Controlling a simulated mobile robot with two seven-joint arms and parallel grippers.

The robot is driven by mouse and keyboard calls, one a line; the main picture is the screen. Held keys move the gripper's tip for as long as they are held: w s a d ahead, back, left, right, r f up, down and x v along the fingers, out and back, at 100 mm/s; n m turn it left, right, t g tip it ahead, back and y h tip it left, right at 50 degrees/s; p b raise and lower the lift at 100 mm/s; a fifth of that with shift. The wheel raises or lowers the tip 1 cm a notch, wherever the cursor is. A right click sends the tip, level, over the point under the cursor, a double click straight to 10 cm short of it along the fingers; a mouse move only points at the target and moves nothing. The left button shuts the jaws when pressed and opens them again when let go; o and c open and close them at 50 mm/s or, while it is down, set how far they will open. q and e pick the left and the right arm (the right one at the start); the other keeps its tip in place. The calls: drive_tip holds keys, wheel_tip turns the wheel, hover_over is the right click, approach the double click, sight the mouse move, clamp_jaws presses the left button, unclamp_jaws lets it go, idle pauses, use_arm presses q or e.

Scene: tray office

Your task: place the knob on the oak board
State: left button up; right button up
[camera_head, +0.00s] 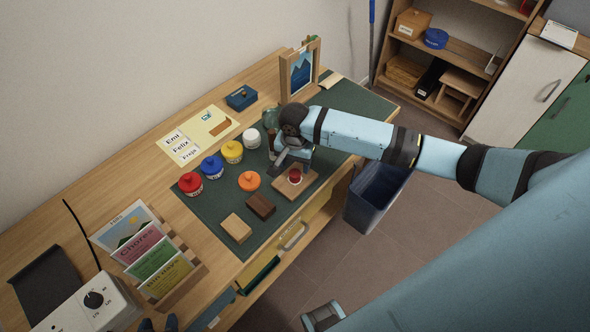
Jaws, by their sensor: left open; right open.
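A small red knob (295,175) stands on a light wooden board (308,183), which I take for the oak board, on the green desk mat. My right gripper (284,161) is open, just above and left of the knob, with its fingers pointing down towards the mat. It appears empty. Its wrist hides part of the mat behind. My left gripper (158,325) shows only as two dark, separated fingertips at the bottom edge; it is open with nothing visible between them.
Near the board are a dark block (261,206), a light block (236,228) and an orange knob-like piece (249,181). Red (190,184), blue (212,167), yellow (232,152) and white (252,138) lidded jars stand behind. A dark bin (375,196) stands beside the desk.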

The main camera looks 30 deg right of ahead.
sight(295, 173)
wheel_tip(295, 173, up, 6)
drive_tip(key=r, duration=0.1)
drive_tip(key=s+a+f+n+t+y, duration=0.1)
drive_tip(key=a+f, duration=0.1)
drive_tip(key=s+a+f+n+y, duration=0.1)
drive_tip(key=s+a+f, duration=0.1)
drive_tip(key=a+f, duration=0.1)
drive_tip(key=s+a+f+n+t+y, duration=0.1)
drive_tip(key=a+f+n, duration=0.1)
drive_tip(key=shift+s+a+f+t, duration=0.2)
drive_tip(key=shift+s+t, duration=0.1)
drive_tip(key=shift+s, duration=0.05)
drive_tip(key=s+a+f, duration=0.1)
drive_tip(key=s+n+t+y, duration=0.1)
drive_tip(key=s+a+f+n+t, duration=0.1)
drive_tip(key=shift+s+a+f, duration=0.3)
drive_tip(key=shift+s+a, duration=0.05)
drive_tip(key=s+d+f+n+t, duration=0.2)
drive_tip(key=s+n+t, duration=0.4)
drive_tip(key=s, duration=0.6)
drive_tip(key=shift+s+d+n+h, duration=0.3)
drive_tip(key=shift+s+d+n, duration=0.1)
drive_tip(key=shift+d, duration=0.3)
drive_tip(key=shift+r, duration=0.1)
